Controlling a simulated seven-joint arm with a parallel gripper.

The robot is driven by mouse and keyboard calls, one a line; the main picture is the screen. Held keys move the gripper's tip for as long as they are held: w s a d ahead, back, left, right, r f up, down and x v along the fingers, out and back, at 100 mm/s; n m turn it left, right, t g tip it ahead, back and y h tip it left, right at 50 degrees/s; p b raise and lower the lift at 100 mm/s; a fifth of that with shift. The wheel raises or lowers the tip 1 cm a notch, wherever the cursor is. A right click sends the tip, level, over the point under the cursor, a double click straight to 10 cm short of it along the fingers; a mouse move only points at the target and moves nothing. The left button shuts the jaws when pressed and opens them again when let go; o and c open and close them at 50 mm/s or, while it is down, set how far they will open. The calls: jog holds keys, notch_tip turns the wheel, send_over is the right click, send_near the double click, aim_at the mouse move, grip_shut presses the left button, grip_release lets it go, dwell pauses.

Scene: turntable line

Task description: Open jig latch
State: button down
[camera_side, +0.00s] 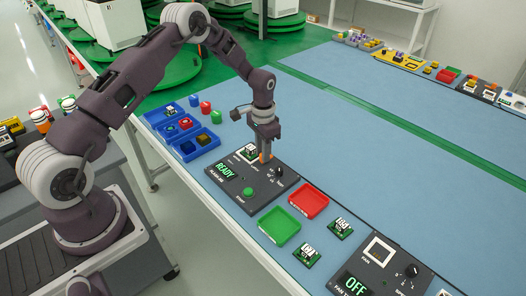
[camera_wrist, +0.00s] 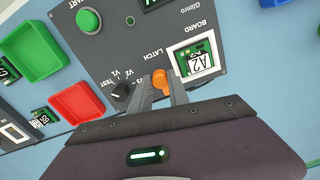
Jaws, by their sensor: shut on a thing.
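The dark test jig (camera_side: 228,194) lies on the blue table with a lit "READY" display (camera_side: 225,172) and a green start button (camera_side: 248,191). A board labelled A2 (camera_wrist: 199,64) sits in its white-edged board slot; it also shows in the side view (camera_side: 249,151). The orange latch (camera_wrist: 160,80) is beside the slot, next to the word LATCH. My gripper (camera_wrist: 161,86) points down at the panel and is shut on the latch, one finger on each side. In the side view my gripper (camera_side: 264,153) partly hides the latch. Which way the latch is set is unclear.
A black knob (camera_wrist: 121,92) is close to my fingers. A green tray (camera_side: 279,226) and a red tray (camera_side: 308,201) lie beside the jig, with loose boards (camera_side: 340,228) nearby. Blue bins (camera_side: 186,130) stand behind.

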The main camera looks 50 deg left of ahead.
jog(key=c, duration=1.3)
grip_release()
jog(key=shift+o, duration=0.2)
jog(key=shift+r, duration=0.1)
notch_tip(320, 180, up, 7)
jog(key=shift+r, duration=0.2)
jog(key=s+d+r+t, duration=0.1)
jog(key=s+d+r, duration=0.15)
jog(key=r, duration=0.45)
jog(key=s+d+r, duration=0.1)
jog(key=s+r, duration=0.3)
jog(key=r, duration=0.2)
jog(key=s+d+r+t, duration=0.1)
jog(key=s+d+r, duration=0.15)
jog(key=r, duration=0.45)
jog(key=s+d+r+n+t, duration=0.1)
jog(key=s+d+r, duration=0.1)
jog(key=s, duration=1)
jog(key=s+d+r+n+t, duration=0.1)
jog(key=s+d+r+t, duration=0.1)
jog(key=s, duration=1)
jog(key=shift+d+r+t, duration=0.25)
jog(key=shift+t, duration=0.05)
